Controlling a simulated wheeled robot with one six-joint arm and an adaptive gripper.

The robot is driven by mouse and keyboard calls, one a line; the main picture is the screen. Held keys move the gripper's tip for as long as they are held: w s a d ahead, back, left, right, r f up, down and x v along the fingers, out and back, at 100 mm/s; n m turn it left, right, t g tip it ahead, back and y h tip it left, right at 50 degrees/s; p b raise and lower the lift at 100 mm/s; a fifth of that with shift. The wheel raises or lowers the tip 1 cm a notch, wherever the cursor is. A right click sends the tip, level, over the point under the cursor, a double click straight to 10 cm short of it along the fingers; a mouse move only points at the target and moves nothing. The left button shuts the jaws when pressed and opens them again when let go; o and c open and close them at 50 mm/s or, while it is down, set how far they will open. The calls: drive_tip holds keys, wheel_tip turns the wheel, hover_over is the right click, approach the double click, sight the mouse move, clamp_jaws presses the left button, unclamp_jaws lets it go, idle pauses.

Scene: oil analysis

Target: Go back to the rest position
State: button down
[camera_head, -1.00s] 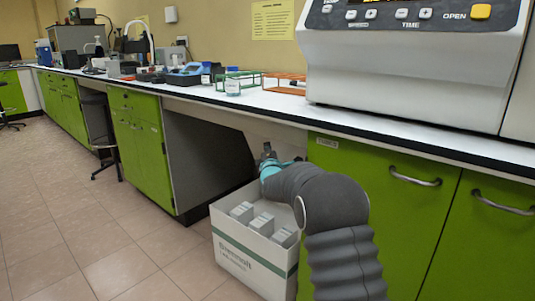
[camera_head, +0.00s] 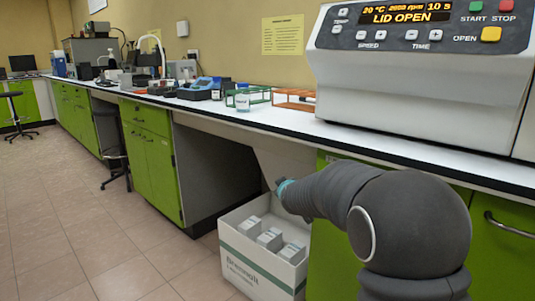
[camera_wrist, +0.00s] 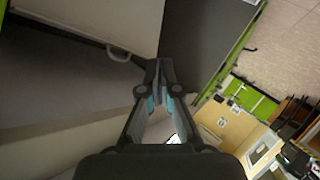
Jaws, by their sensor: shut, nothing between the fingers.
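My arm, in a dark grey sleeve, rises from the lower right of the head view and bends left. My gripper (camera_head: 281,185) is at its end, above the open white box and in front of the bench's underside. In the wrist view my gripper (camera_wrist: 157,75) is shut, its fingertips together with nothing between them. Beyond the fingers the wrist view shows a pale panel with a handle and a dark grey panel.
A white box (camera_head: 245,277) with several small cartons stands on the floor below my gripper. The white bench top (camera_head: 285,121) runs along the wall above. A centrifuge (camera_head: 420,75) on it reads LID OPEN. Green cabinets (camera_head: 150,165) flank a knee space.

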drive_tip(key=s+d+r+m+g, duration=0.15)
drive_tip(key=s+r, duration=0.35)
drive_tip(key=s, duration=0.6)
drive_tip(key=s+d+f+m+g+p, duration=0.1)
drive_tip(key=s+d+m+g, duration=0.1)
drive_tip(key=s, duration=1)
drive_tip(key=s+d+f+m+g+p, duration=0.1)
drive_tip(key=s+d+m+g, duration=0.1)
drive_tip(key=s, duration=1)
drive_tip(key=s+d+f+m+g+h, duration=0.1)
drive_tip(key=s+d, duration=0.3)
drive_tip(key=s, duration=0.9)
drive_tip(key=shift+d+f+m+g+p, duration=0.25)
drive_tip(key=shift+f+m+g+p, duration=0.15)
drive_tip(key=shift+f+m+g, duration=0.3)
drive_tip(key=shift+r, duration=0.1)
